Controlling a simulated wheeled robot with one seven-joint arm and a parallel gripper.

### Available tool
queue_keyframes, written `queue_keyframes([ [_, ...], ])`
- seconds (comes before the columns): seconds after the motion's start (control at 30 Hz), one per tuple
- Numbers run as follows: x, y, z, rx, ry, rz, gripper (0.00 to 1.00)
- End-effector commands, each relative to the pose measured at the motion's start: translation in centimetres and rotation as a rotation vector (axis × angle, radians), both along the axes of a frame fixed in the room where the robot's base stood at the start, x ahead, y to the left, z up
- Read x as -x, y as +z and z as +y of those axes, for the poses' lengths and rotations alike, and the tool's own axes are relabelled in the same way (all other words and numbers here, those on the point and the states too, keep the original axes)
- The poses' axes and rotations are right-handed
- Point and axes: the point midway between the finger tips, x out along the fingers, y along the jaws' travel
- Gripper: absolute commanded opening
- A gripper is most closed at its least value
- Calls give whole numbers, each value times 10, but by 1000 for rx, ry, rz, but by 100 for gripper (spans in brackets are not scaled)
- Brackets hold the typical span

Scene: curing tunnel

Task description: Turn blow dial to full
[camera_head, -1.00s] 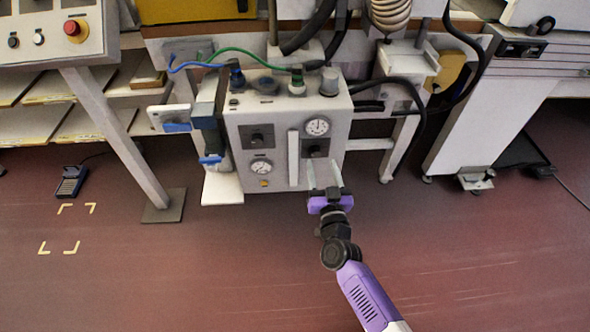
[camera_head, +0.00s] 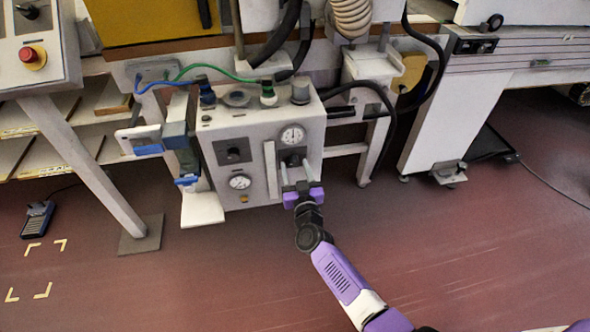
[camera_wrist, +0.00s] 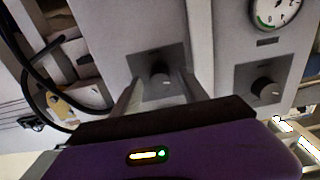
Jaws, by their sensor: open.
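A grey control box (camera_head: 218,135) has two black dials on dark square plates. My gripper (camera_head: 294,167) is open in front of the right dial (camera_head: 291,155), its two light fingers pointing at the box. In the wrist view, which looks upside down, this dial (camera_wrist: 160,74) sits between the open fingers (camera_wrist: 162,84); I cannot tell whether they touch it. The left dial (camera_head: 233,151) is clear of my gripper and also shows at the right of the wrist view (camera_wrist: 264,88). No label is readable, so I cannot tell which is the blow dial.
A round gauge (camera_head: 292,135) is above the right dial, another (camera_head: 240,182) below the left one. A pale vertical strip (camera_head: 270,170) stands between the dials. Hoses and fittings (camera_head: 267,93) crowd the box top. The floor in front is open.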

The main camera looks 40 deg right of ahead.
Motion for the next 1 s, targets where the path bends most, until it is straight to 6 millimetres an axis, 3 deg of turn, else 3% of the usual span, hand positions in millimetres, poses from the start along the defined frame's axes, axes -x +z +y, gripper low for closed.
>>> queue_keyframes([
  [0.3,-2,0,-2,0,0,0,49],
  [0.57,-2,0,-1,0,0,0,0],
  [1.0,-2,0,-1,-65,1,-44,0],
])
